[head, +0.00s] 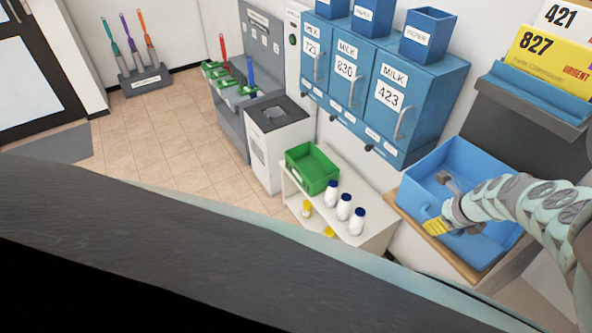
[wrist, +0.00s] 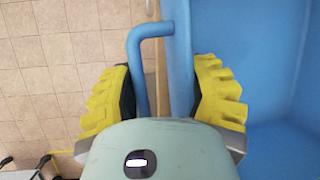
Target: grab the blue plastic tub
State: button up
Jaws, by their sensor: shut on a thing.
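The blue plastic tub (head: 478,163) is open-topped and sits upright on a wooden-topped shelf at the right in the head view. My gripper (head: 437,226) is at the tub's near-left wall, its yellow fingers over the rim. In the wrist view my gripper (wrist: 163,88) has one finger on each side of the tub's blue wall and bent handle (wrist: 150,50). It is shut on this side of the tub, though some gap shows around the handle. The wrist body hides the lower part of the grip. The tub's inside looks empty apart from my arm over it.
Blue milk lockers (head: 362,80) hang on the wall behind. A low white shelf (head: 375,233) holds a green crate (head: 313,167) and several white bottles to the left. A grey ledge with numbered parcels (head: 545,50) stands above right. The tiled floor (head: 165,140) is open at left.

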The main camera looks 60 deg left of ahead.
jog(key=shift+w+r, duration=0.1)
jog(key=shift+r, duration=0.15)
